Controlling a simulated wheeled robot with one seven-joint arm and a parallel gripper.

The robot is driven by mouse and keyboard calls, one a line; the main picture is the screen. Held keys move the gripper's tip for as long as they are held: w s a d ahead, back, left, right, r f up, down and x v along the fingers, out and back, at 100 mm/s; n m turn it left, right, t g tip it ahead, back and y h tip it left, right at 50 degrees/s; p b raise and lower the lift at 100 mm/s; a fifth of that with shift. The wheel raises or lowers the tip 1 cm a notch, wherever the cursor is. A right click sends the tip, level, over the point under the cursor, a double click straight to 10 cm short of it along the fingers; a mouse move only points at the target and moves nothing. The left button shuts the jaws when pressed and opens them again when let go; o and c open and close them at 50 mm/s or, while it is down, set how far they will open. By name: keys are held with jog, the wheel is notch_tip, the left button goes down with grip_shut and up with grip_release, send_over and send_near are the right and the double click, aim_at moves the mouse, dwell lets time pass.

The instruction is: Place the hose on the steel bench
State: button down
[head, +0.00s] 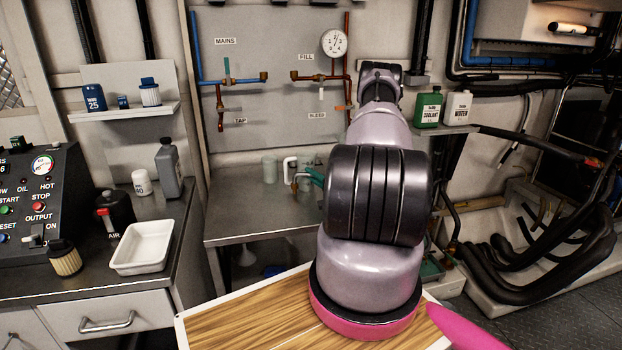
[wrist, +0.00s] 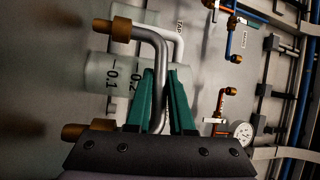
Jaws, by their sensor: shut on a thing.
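The hose (wrist: 150,37) is a grey bent tube with brass ends, in the wrist view. My gripper (wrist: 161,74) has teal fingers shut on its middle, with one brass end at the upper left and the other at the lower left. In the head view my gripper (head: 314,178) is partly hidden behind my arm, above the steel bench (head: 240,212). A brass end of the hose (head: 295,187) shows just left of it, close to the bench top. I cannot tell whether the ends touch the bench.
Pale cylinders (head: 269,168), marked 0.1 and 0.2 in the wrist view, and a white bent tube (wrist: 177,35) stand close by the hose. A panel with pipes and a gauge (head: 334,42) rises behind. The bench's left front is clear.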

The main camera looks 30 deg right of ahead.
jog(key=shift+f, duration=0.3)
jog(key=shift+f, duration=0.1)
jog(key=shift+f, duration=0.1)
jog(key=c, duration=0.8)
grip_release()
